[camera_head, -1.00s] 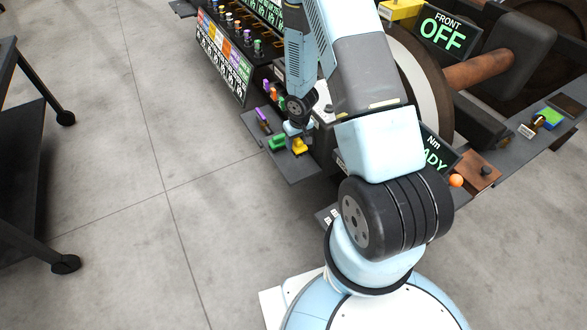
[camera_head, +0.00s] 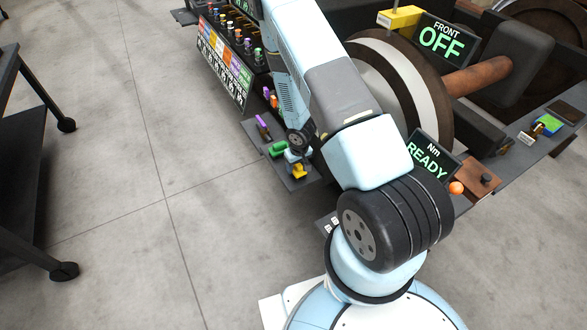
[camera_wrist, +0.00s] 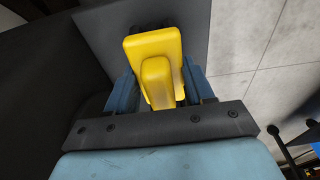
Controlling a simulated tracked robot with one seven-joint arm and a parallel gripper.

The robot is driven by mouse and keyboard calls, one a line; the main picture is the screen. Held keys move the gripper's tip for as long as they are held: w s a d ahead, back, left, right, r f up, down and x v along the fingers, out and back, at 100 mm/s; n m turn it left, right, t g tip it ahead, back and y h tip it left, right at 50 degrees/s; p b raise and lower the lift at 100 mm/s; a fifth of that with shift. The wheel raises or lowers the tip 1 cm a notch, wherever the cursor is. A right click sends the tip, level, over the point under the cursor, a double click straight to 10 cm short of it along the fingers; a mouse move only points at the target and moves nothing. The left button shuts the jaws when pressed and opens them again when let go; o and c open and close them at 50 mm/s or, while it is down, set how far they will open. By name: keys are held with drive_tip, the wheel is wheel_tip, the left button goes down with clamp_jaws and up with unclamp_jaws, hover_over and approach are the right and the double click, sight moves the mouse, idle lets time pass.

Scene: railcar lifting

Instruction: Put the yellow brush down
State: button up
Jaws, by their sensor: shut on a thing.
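The yellow brush (camera_wrist: 152,50) is between the two blue fingers of my gripper (camera_wrist: 163,92) in the wrist view, and the gripper is shut on it. Behind the brush in that view is a dark grey plate (camera_wrist: 100,25). In the head view the yellow brush (camera_head: 298,170) is at my gripper (camera_head: 294,158), over the front part of a small dark grey shelf (camera_head: 304,184). I cannot tell whether the brush touches the shelf. My wrist hides part of it.
A green item (camera_head: 277,149) lies on the shelf just left of my gripper. A purple-handled item (camera_head: 262,122) is farther back. A rack with coloured knobs (camera_head: 240,35) stands behind. A dark cart (camera_head: 35,170) is at the far left, with open floor between.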

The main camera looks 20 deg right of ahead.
drive_tip(key=shift+f, duration=0.6)
drive_tip(key=o, duration=1.2)
